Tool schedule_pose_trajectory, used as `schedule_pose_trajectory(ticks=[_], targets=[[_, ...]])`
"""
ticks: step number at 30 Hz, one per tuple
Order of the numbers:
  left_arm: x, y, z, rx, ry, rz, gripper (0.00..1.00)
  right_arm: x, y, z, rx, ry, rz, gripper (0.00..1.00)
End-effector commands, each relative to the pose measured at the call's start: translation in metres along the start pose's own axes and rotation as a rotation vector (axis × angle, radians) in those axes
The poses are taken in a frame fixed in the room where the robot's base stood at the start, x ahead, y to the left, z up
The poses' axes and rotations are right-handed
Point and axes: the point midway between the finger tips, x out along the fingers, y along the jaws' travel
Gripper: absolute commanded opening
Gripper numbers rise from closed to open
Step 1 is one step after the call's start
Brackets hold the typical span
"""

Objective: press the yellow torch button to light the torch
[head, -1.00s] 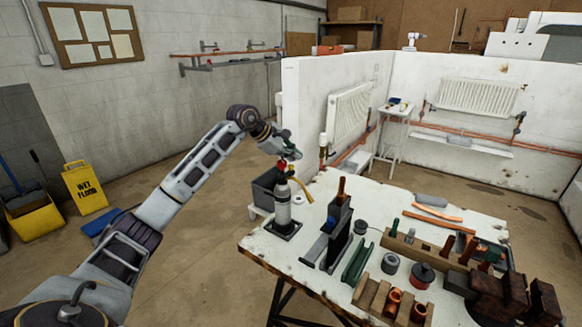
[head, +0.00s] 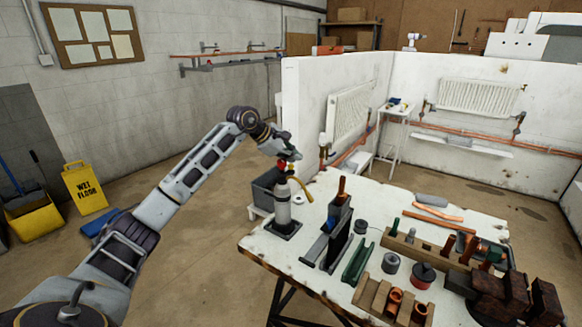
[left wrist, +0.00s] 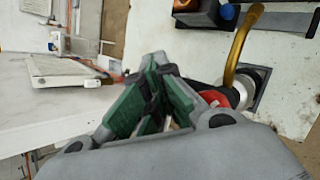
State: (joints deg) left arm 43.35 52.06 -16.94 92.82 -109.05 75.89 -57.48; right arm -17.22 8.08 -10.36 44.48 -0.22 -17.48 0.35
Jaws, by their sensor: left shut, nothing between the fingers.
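The torch (head: 283,207) stands upright on a dark square base at the table's left corner. It has a grey cylinder, a red part at its top and a curved brass-yellow tube. A small yellow spot, perhaps the button (head: 291,166), shows just under my fingers. My left gripper (head: 296,157) is shut and empty, just above the torch's top; I cannot tell whether it touches. In the left wrist view its green fingertips (left wrist: 153,70) meet, with the red part (left wrist: 213,98) and the brass tube (left wrist: 238,48) to their right. The button is not clear there. My right gripper is not in view.
The worn white table (head: 310,278) holds a dark upright holder (head: 338,235), a green channel (head: 357,262) and a wooden block with copper fittings (head: 385,302). A dark grey bin (head: 266,188) is behind the torch. A white partition (head: 305,110) rises beyond.

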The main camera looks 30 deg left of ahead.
Motion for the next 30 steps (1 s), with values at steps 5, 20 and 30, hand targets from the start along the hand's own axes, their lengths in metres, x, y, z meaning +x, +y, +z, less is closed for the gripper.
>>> schedule_pose_trajectory(ticks=[5,20,30], targets=[[0.0011,-0.0011,-0.0007,-0.001,0.002,-0.003,0.0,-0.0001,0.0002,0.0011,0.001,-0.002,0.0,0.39],[0.0042,-0.0037,-0.0029,-0.001,0.003,-0.006,0.0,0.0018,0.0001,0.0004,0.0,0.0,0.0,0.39],[0.0079,-0.007,-0.0052,-0.002,0.005,-0.012,0.0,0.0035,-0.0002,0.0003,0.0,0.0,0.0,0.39]])
